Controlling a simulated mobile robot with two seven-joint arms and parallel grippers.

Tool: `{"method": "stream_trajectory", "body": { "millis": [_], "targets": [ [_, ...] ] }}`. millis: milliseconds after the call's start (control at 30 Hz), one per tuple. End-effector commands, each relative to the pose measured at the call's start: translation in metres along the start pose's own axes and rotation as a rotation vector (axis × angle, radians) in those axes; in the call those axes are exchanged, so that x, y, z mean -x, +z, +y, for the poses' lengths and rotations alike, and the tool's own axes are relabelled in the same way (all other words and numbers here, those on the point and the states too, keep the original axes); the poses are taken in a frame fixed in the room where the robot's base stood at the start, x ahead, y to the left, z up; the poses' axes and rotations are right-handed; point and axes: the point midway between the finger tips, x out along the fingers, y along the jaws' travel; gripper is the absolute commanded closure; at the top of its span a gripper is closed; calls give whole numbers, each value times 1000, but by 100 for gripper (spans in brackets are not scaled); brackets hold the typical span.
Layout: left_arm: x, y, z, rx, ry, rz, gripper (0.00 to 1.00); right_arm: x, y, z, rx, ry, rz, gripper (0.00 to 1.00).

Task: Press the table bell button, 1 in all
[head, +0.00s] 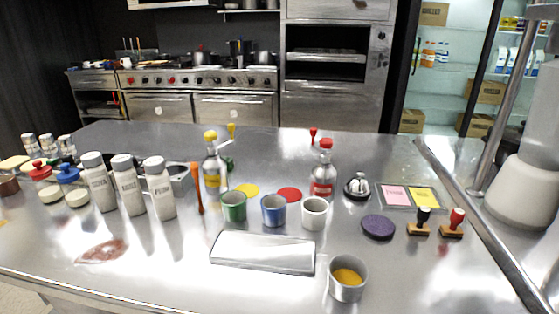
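The table bell (357,186) stands on the steel counter (150,250), right of centre in the head view. It looks like a small silver dome on a dark base, with a small knob on top. It is upright, and nothing touches its top. The red-capped bottle (323,174) stands just to its left. A framed pad with pink and yellow squares (411,197) lies to its right. Neither of my grippers shows in the head view, so their state is hidden.
A purple disc (378,228) and two stamps (419,222) lie in front of the bell. Green, blue and white cups (314,213) stand to its left. A silver block (262,254) and a metal cup (347,280) are nearer. A metal bar (480,225) slants across the right side.

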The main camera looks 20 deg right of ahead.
Motion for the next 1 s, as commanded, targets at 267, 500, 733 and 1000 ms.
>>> {"method": "stream_trajectory", "body": {
  "millis": [267, 500, 733, 1000],
  "targets": [
    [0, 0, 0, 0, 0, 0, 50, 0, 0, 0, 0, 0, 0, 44],
    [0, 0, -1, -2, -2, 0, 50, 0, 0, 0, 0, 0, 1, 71],
    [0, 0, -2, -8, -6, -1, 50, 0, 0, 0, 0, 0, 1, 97],
    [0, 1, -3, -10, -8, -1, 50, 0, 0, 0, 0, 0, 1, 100]
  ]
}}
